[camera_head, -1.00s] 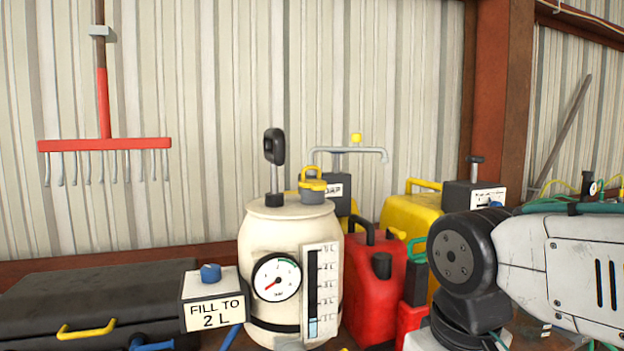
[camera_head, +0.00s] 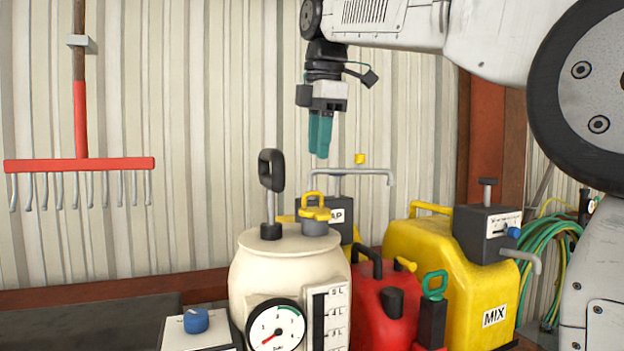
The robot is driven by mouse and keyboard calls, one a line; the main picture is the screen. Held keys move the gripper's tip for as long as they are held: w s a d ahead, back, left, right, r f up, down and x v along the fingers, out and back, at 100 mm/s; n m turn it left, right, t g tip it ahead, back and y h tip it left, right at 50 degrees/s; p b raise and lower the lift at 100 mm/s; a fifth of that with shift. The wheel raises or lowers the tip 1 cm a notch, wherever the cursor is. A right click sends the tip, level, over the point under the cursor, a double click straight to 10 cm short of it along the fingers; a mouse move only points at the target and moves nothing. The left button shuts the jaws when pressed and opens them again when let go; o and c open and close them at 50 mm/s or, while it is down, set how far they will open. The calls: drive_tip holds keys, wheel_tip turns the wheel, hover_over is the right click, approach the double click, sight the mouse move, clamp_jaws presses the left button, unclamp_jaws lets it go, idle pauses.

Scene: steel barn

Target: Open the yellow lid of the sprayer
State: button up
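The sprayer (camera_head: 275,270) is a cream tank with a round dial and a level scale on its front. Its yellow lid (camera_head: 315,213) has a loop handle on top and sits on a grey neck at the tank's right shoulder. A black pump handle (camera_head: 271,170) stands upright to the left of the lid. My gripper (camera_head: 320,156) hangs from the arm with its teal fingers pointing down, above the lid in the picture and apart from it. The two fingers look side by side with nothing between them. The sprayer's lower part is cut off by the frame.
A red can (camera_head: 382,300) stands close on the sprayer's right, with a yellow container (camera_head: 455,275) beyond it. A grey bent pipe (camera_head: 350,171) rises behind the lid. A box with a blue knob (camera_head: 195,320) is at front left. The wall holds a red rake (camera_head: 80,164).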

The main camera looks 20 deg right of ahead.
sight(316, 193)
drive_tip(key=f, duration=0.2)
drive_tip(key=w+f, duration=0.1)
drive_tip(key=f, duration=0.2)
drive_tip(key=w+f, duration=0.1)
drive_tip(key=f, duration=0.1)
drive_tip(key=shift+d+f, duration=0.15)
clamp_jaws()
